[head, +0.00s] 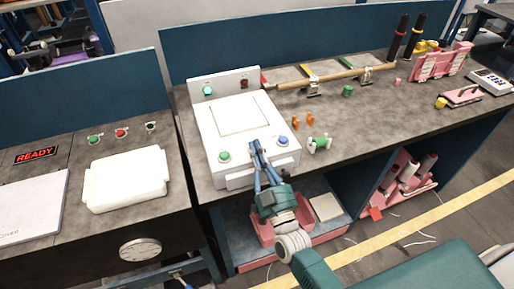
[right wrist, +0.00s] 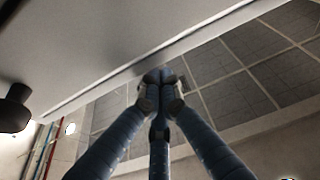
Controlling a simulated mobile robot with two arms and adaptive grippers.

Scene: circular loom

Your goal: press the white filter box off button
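The white filter box (head: 219,130) stands on the grey bench with a flat lid and a raised back panel. A green button (head: 224,156) is on its front left and a blue button (head: 283,141) on its front right. The back panel carries a green round part (head: 208,90) and a red part (head: 243,84); no off label is readable. My right gripper (head: 256,147) is over the box's front between the green and blue buttons, its blue fingers together and empty. In the right wrist view its fingertips (right wrist: 162,78) meet beside a pale surface. Contact cannot be told. My left gripper is not visible.
Orange pegs (head: 302,121) and a green spool-like part (head: 320,144) stand right of the box. A wooden rod (head: 335,76) lies in holders behind. A white case (head: 125,180) is on the left bench. A pink bin (head: 262,237) sits below.

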